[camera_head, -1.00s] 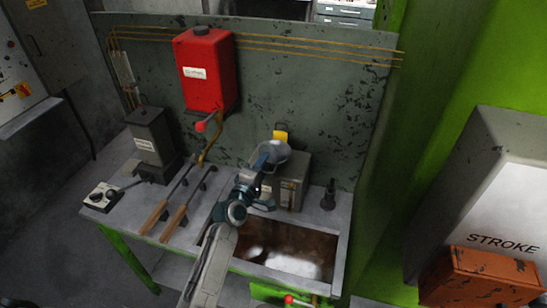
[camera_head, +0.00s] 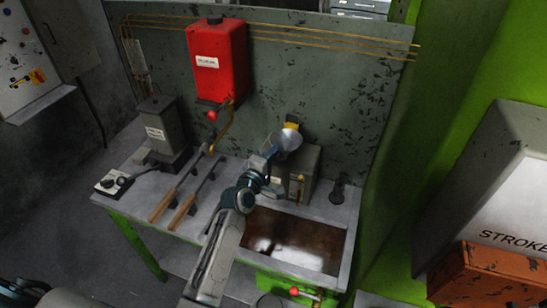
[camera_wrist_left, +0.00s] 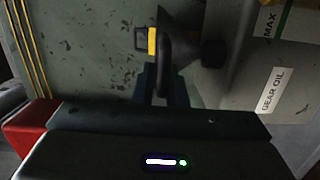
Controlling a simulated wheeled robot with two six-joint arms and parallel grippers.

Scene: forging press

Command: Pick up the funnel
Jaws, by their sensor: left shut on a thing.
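The grey metal funnel (camera_head: 287,139) is at the back of the bench, by the wall and above the gear oil box, with its wide mouth up. It shows as a dark shape in the left wrist view (camera_wrist_left: 164,68). My left gripper (camera_head: 270,153) reaches it from the front left and is shut on its near left side. The fingers (camera_wrist_left: 163,84) meet the funnel at its rim side in the left wrist view. The spout is partly hidden, and I cannot tell whether the funnel still touches anything below. My right gripper is not in view.
A red tank (camera_head: 217,65) hangs to the left. Two wooden-handled tools (camera_head: 182,211) lie left of my arm. An open pit (camera_head: 300,241) is in front.

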